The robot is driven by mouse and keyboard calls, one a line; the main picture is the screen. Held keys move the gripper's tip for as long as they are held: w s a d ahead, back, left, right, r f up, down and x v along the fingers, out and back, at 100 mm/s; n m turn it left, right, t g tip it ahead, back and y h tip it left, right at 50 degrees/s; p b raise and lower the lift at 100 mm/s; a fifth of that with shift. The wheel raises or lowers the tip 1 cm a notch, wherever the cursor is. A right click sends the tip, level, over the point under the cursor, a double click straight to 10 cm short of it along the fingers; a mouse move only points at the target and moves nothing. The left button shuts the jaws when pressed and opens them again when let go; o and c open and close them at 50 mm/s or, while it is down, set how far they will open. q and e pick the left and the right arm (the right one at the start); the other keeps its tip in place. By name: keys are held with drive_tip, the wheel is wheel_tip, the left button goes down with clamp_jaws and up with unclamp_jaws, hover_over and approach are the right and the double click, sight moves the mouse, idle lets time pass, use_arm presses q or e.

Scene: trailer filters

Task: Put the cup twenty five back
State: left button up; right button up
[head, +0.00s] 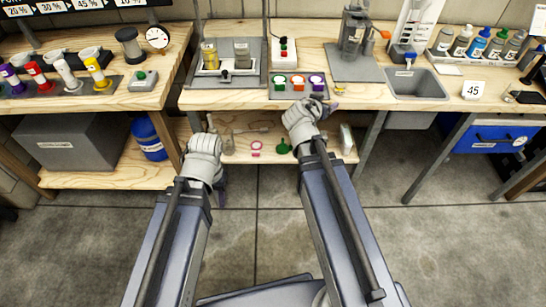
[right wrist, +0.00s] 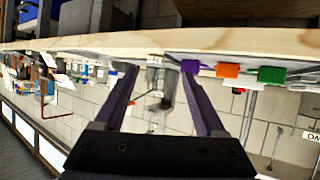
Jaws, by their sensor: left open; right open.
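Several coloured cups stand on a dark rack at the left of the head view: purple (head: 11,76), red (head: 37,74), white (head: 67,74) and yellow (head: 97,72). I cannot read a twenty five on any of them. My left gripper (head: 221,188) hangs below the bench front, open, with no held thing visible. My right gripper (head: 328,105) is at the front edge of the middle bench, by the purple ring. The right wrist view shows its two purple fingers (right wrist: 163,85) apart with nothing between them.
Several bottles (head: 485,45) stand back right. A lower shelf (head: 240,150) holds small items. The floor in front is clear.

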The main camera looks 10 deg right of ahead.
drive_tip(key=s+a+f+n+g+y, duration=0.3)
drive_tip(key=s+a+f+n, duration=0.3)
drive_tip(key=s+a, duration=0.3)
drive_tip(key=s+a+f+n+g+y, duration=0.4)
drive_tip(key=s+a, duration=0.5)
drive_tip(key=a, duration=0.8)
drive_tip(key=shift+s+a+f+n+g+y, duration=0.3)
drive_tip(key=shift+s+f+n+g, duration=0.1)
drive_tip(key=shift+f+n+g, duration=0.65)
drive_tip(key=shift+r, duration=0.1)
